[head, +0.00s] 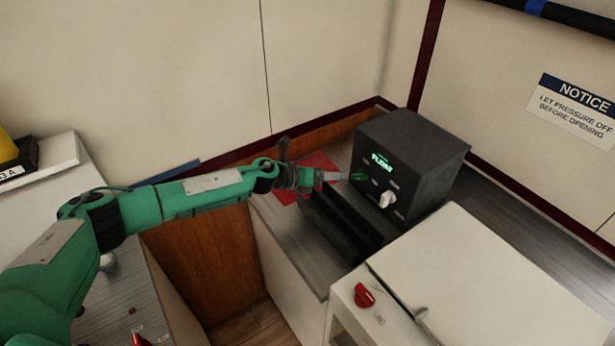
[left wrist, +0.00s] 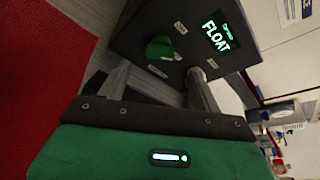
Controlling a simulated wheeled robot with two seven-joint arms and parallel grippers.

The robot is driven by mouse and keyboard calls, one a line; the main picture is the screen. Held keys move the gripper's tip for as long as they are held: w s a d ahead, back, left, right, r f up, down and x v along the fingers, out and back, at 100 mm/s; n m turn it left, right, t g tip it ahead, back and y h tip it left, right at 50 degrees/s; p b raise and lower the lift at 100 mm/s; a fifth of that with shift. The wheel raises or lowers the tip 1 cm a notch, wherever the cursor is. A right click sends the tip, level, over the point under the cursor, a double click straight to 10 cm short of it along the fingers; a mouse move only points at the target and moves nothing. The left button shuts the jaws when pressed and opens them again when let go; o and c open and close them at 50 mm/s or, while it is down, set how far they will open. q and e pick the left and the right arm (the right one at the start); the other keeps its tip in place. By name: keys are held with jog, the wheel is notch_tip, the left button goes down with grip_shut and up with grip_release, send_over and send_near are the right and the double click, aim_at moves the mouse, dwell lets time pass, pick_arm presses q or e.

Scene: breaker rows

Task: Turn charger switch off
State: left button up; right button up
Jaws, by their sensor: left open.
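The charger (head: 430,150) is a dark box on the grey counter, with a lit green display (head: 382,162) reading FLOAT. Its front carries a green switch (head: 359,177) and a white knob (head: 387,200). In the left wrist view the green switch (left wrist: 160,48) shows beyond my fingers, roughly between them in the picture. My left gripper (head: 342,176) is open and empty, its fingertips (left wrist: 158,72) pointing at the charger front close to the switch. I cannot tell whether a finger touches the charger. My right gripper is not in view.
A red mat (head: 319,161) lies on the counter behind my left gripper. A black ribbed block (head: 340,225) stands in front of the charger. A white cabinet (head: 500,280) with a red knob (head: 364,296) is at front right. A notice sign (head: 575,110) hangs on the wall.

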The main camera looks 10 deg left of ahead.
pick_arm(q)
jog(key=b+v, duration=0.1)
jog(key=v, duration=0.6)
jog(key=shift+a, duration=0.1)
